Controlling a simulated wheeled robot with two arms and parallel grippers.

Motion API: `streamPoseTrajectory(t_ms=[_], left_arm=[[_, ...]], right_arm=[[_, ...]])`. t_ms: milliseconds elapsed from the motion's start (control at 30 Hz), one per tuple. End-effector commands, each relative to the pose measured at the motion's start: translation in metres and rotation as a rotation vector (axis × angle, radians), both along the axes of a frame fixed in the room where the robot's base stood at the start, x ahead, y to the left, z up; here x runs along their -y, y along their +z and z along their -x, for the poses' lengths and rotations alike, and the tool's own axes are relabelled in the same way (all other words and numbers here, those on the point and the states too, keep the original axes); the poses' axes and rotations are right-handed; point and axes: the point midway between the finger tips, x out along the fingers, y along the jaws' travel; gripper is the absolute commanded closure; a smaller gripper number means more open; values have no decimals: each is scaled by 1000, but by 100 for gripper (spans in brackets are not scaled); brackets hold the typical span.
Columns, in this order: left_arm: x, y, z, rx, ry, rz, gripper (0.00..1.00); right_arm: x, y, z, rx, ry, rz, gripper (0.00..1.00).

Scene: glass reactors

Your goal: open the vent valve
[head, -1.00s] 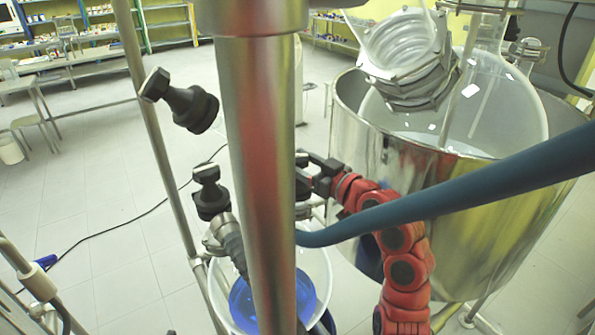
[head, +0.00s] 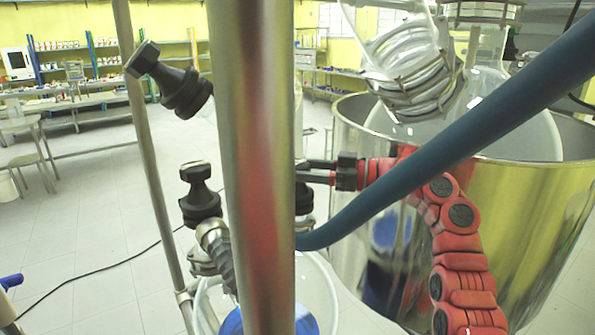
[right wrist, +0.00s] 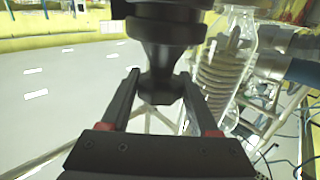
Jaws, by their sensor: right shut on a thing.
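My right gripper (head: 308,171) reaches in from the right in the head view; its fingertips pass behind the steel pole. In the right wrist view, the gripper (right wrist: 160,82) has one finger on each side of the narrow lower part of a black valve knob (right wrist: 166,35) and is shut on it. In the head view, a dark part (head: 304,199) shows at the pole's right edge, below the fingers. Two other black valve knobs, one at upper left (head: 178,88) and one lower down (head: 200,195), stand left of the pole. The left gripper is not in view.
The steel pole (head: 252,150) hides the grasp in the head view. A blue hose (head: 440,145) crosses in front of my right arm. A large steel vessel (head: 520,230) stands at right, with a glass coil (head: 410,65) above it. A glass vessel with blue liquid (head: 232,322) sits below.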

Motion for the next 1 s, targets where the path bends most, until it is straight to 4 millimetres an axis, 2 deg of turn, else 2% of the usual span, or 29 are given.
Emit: streamPoseTrajectory(t_ms=[667, 700, 833, 867, 1000], left_arm=[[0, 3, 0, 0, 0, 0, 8], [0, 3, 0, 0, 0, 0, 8], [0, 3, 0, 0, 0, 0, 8], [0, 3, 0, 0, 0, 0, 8], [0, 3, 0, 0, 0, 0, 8]], right_arm=[[0, 0, 0, 1, 45, 0, 94], [0, 0, 0, 1, 45, 0, 35], [0, 0, 0, 0, 45, 0, 11], [0, 0, 0, 1, 44, 0, 8], [0, 0, 0, 1, 44, 0, 8]])
